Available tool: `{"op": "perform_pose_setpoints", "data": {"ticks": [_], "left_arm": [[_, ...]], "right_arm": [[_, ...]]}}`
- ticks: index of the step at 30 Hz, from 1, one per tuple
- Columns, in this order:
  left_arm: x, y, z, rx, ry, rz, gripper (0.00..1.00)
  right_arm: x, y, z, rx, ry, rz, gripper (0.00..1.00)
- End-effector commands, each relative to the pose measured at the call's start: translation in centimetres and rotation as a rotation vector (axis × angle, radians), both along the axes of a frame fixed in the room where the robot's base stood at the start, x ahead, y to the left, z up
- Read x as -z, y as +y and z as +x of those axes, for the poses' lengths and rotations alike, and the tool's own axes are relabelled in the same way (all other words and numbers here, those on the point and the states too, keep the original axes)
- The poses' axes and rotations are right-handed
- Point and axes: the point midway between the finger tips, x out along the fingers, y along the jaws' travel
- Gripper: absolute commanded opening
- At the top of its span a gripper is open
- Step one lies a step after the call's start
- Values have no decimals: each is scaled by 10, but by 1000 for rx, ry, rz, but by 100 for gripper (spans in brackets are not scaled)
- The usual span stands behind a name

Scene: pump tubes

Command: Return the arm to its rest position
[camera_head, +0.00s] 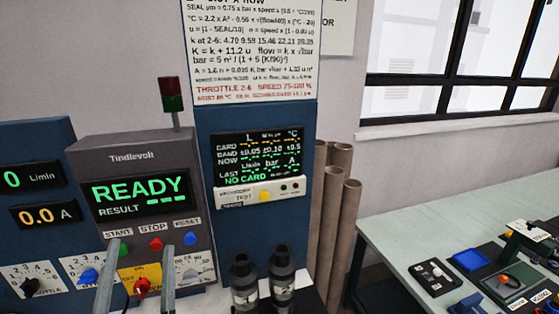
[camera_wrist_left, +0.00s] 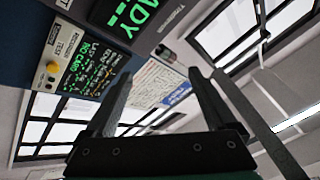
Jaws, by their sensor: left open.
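My left gripper (camera_head: 140,244) is in the lower left of the head view, in front of the grey control panel. Its two grey fingers are apart with nothing between them. In the left wrist view, the open fingers (camera_wrist_left: 157,78) point up the picture, with the panel display and wall poster beyond. The grey panel (camera_head: 120,150) has a green READY display (camera_head: 138,191). Its START (camera_head: 122,249), STOP (camera_head: 156,243) and RESET (camera_head: 190,238) buttons lie close to the fingertips in the picture; I cannot tell whether they touch. My right gripper is not in view.
Two dark capped cylinders (camera_head: 281,268) stand right of the panel. A blue column carries a NO CARD screen (camera_head: 259,157). Brown tubes (camera_head: 341,226) stand behind. A pale green table (camera_head: 400,235) at right holds trays and small parts; its left part is clear.

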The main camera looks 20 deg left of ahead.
Motion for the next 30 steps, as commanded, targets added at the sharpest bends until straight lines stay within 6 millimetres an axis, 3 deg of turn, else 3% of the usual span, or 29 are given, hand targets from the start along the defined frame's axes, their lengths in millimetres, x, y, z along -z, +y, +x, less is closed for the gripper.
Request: {"op": "perform_pose_setpoints", "data": {"ticks": [1,3,9,12,16,17,18,23,30], "left_arm": [[-42,-8,3,80,-117,-58,90],[-90,-21,5,214,-249,-141,90],[-195,-65,-12,617,-507,-298,90],[-230,-95,-24,853,-565,-365,90],[-224,-136,-18,1144,-489,-520,90],[-253,-133,-19,1129,-497,-509,90],[-270,-133,-19,1124,-497,-506,90],[-327,-133,-18,1121,-496,-504,90],[-444,-132,-18,1119,-496,-503,90]], "right_arm": [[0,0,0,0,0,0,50],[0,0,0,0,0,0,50],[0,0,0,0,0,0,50],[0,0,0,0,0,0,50],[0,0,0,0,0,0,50],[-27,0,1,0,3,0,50],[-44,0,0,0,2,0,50],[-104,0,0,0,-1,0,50],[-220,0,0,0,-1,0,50]]}}
